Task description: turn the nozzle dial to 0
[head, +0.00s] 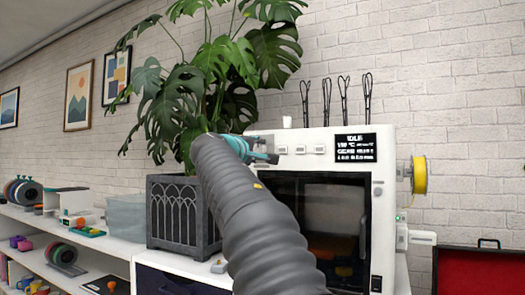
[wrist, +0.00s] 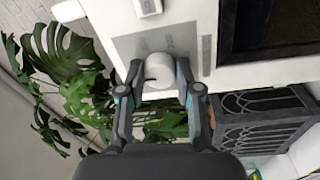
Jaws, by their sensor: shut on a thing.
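The nozzle dial (wrist: 158,70) is a pale round knob on a grey panel (wrist: 128,46) at the corner of the white printer (head: 318,147). My gripper (wrist: 159,82) is shut on the dial, with one finger on each side in the wrist view. In the head view my gripper (head: 262,157) is at the printer's upper left front, and my arm and gripper hide the dial there. The printer's screen (head: 356,147) reads IDLE above smaller lines that are hard to read. I cannot read the dial's setting.
A monstera plant (head: 225,70) in a dark grey planter (head: 172,215) stands close to the printer's left. Small white buttons (head: 299,149) sit right of the dial panel. A yellow spool (head: 419,175) hangs on the printer's right. A red-lined case (head: 480,272) lies open at the lower right.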

